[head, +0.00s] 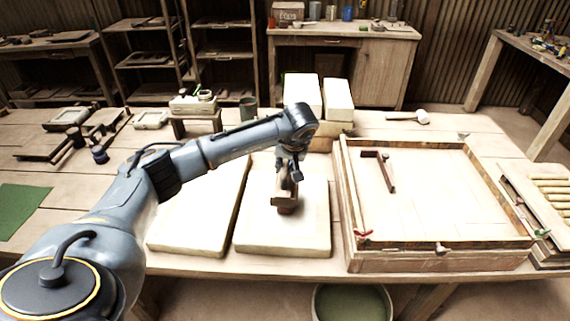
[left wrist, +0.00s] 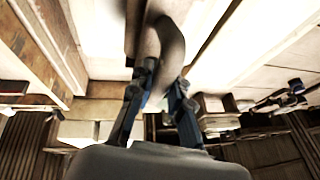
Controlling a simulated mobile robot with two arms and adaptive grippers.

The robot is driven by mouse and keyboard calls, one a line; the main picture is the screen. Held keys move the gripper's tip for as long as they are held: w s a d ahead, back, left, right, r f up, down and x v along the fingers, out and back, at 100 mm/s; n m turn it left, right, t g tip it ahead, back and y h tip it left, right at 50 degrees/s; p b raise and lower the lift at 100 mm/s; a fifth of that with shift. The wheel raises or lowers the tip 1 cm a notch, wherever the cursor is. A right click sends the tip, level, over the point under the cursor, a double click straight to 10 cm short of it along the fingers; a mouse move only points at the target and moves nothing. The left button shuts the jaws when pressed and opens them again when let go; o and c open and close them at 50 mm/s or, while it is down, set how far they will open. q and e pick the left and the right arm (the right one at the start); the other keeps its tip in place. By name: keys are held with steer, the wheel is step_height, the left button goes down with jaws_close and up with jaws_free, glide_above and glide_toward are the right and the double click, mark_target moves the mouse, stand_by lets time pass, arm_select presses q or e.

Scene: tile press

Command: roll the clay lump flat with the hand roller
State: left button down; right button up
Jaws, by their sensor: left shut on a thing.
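My left gripper (head: 291,180) is above the right one of two pale slabs (head: 282,240). It is shut on a brown thing that looks like the hand roller (head: 284,200), low over or on the slab; I cannot tell if it touches. In the left wrist view, my left gripper's fingers (left wrist: 158,95) close around a brown-grey rounded part of it. A separate clay lump cannot be made out; it may be hidden under the roller. My right gripper is not in view.
A wooden framed tray (head: 440,246) with a brown L-shaped bar (head: 388,172) stands to the right. The other pale slab (head: 190,225) lies to the left. White blocks (head: 338,95) stand behind. A white-headed mallet (head: 421,117) lies at the back. A green bucket (head: 352,302) is below the front edge.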

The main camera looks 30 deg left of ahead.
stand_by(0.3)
arm_select(q)
steer(key=shift+f+b, duration=0.3)
steer(key=shift+f, duration=0.05)
steer(key=shift+f+b, duration=0.5)
steer(key=shift+f, duration=0.25)
steer(key=shift+f, duration=0.1)
steer(key=shift+s+d, duration=0.1)
